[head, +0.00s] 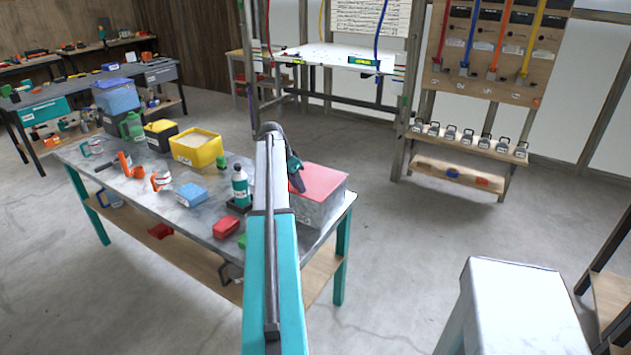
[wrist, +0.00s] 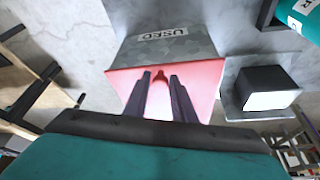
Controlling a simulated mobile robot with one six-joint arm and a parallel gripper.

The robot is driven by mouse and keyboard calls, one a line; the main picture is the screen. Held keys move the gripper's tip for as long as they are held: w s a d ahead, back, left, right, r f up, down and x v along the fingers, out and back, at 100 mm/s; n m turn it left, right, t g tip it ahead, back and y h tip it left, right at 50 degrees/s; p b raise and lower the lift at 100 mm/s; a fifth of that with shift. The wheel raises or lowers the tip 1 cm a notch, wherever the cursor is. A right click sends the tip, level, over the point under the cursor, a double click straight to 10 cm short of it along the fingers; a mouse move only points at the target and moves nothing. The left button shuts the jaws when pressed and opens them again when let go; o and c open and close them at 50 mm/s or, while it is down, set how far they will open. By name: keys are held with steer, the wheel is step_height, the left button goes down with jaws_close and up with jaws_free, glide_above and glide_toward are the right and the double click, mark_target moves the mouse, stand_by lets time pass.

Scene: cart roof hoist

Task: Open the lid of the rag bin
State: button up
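The rag bin (head: 312,212) is a grey box at the near right end of the workbench, with a flat red lid (head: 325,180) that looks shut. In the wrist view the bin's grey side (wrist: 165,52) carries a label reading "USED", and the lid shows pink-red (wrist: 205,85). My gripper (head: 297,184) is over the left part of the lid. In the wrist view its two dark fingers (wrist: 161,80) stand apart over the lid. A small dark red knob or tab (wrist: 160,82) shows between them; I cannot tell whether they touch it.
A teal-labelled bottle (head: 240,187) stands left of the bin on a dark base. A red block (head: 226,228), a blue box (head: 190,194) and a yellow bin (head: 196,150) are farther along the bench. A white-topped block (head: 522,300) stands at the lower right. The floor between is clear.

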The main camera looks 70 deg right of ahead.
steer(key=shift+c, duration=0.9)
steer(key=shift+r, duration=0.1)
steer(key=shift+o, duration=0.3)
steer(key=shift+s+d+r+p, duration=0.1)
steer(key=shift+d+r+p, duration=0.2)
steer(key=shift+r, duration=0.55)
steer(key=shift+d+r+p, duration=0.15)
steer(key=shift+r+p, duration=0.3)
steer(key=shift+r, duration=0.35)
steer(key=shift+s+d+r+p, duration=0.1)
steer(key=shift+d+r+p, duration=0.2)
steer(key=shift+r, duration=0.55)
steer(key=shift+s+d+r+p, duration=0.1)
steer(key=shift+d+r+p, duration=0.25)
steer(key=shift+r, duration=0.45)
steer(key=shift+s+d+r+p, duration=0.1)
steer(key=shift+d+r+p, duration=0.3)
steer(key=shift+r, duration=0.35)
steer(key=shift+s+d+r+p, duration=0.1)
steer(key=shift+d+r+p, duration=0.1)
steer(key=shift+d+r, duration=0.45)
steer(key=shift+w+a+r, duration=0.1)
steer(key=shift+a+r, duration=0.05)
steer(key=shift+a, duration=0.05)
